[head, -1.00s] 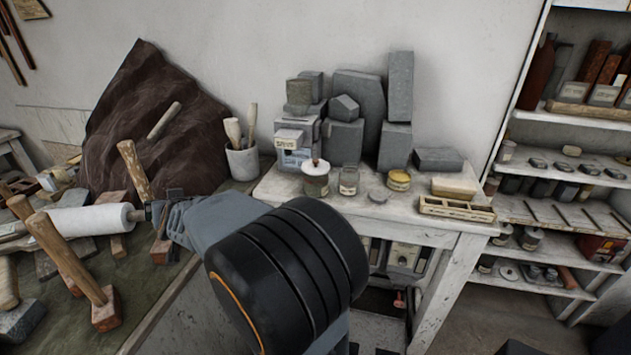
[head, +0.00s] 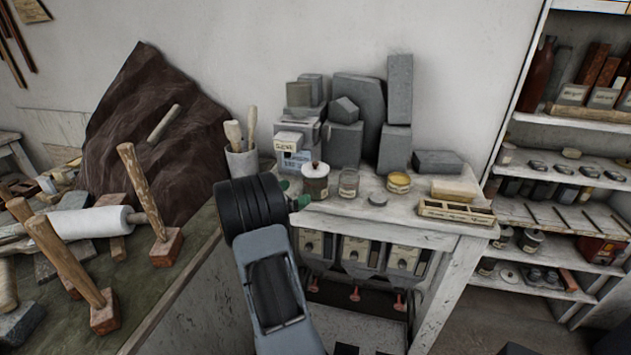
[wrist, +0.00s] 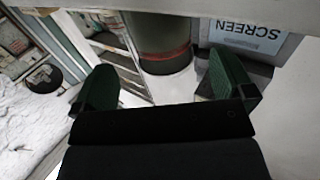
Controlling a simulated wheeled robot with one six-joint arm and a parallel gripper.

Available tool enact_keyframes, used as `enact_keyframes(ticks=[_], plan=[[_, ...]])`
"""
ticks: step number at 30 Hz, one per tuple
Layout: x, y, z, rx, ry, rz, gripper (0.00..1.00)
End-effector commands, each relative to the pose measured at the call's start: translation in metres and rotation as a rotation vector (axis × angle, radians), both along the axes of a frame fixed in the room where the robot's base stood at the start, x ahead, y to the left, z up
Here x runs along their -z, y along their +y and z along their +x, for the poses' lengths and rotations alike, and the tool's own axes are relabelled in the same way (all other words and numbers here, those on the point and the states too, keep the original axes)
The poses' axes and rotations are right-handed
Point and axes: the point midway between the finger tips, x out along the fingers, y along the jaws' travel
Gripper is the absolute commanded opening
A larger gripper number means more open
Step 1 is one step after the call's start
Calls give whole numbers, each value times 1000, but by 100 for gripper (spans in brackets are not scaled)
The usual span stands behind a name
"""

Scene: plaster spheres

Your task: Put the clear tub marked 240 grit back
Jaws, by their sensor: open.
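My gripper (head: 293,193) is at the left front of the white worktable, its green fingers apart. In the wrist view my gripper (wrist: 160,77) is open and empty, with a greenish cylinder (wrist: 165,45) with a reddish band beyond the gap. No 240 grit marking is readable. On the table, a small clear jar with a label (head: 348,184) stands right of a larger lidded jar (head: 315,182); the fingers are left of both. I cannot tell which container is the 240 grit tub.
A box marked SCREEN (wrist: 248,40) is close to the right finger. Grey blocks (head: 345,143) stand behind the jars. A yellow-topped tin (head: 399,183), a flat grey disc (head: 378,199) and a divided wooden tray (head: 455,210) sit to the right. Shelves (head: 560,165) stand far right.

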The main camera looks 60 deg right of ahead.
Motion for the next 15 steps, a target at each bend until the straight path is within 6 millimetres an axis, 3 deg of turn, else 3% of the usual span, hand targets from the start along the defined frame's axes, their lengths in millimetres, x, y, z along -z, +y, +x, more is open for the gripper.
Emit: enact_keyframes(ticks=[4, 15], plan=[[-1, -20, -6, 0, 0, 0, 100], [-3, -46, -14, 0, 1, 1, 100]])
